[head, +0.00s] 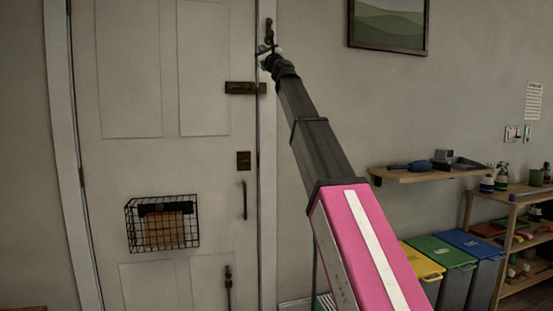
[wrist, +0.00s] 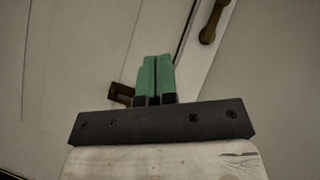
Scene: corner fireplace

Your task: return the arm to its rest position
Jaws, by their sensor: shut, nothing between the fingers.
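My arm (head: 325,150) is stretched out from the lower right toward the upper part of a white door (head: 220,165). My gripper (head: 263,48) is at the far end of it, small, near the door's right edge and the frame. In the wrist view, the green fingers of my gripper (wrist: 155,62) are together with nothing between them. The dark bar behind them hides what lies below.
The door carries a bolt (head: 245,88), a lock plate (head: 244,160), a handle (head: 244,200) and a wire basket (head: 162,224). A metal fitting (head: 269,30) is close to my gripper. To the right are a wall shelf (head: 420,176), bins (head: 470,243) and a rack (head: 515,192).

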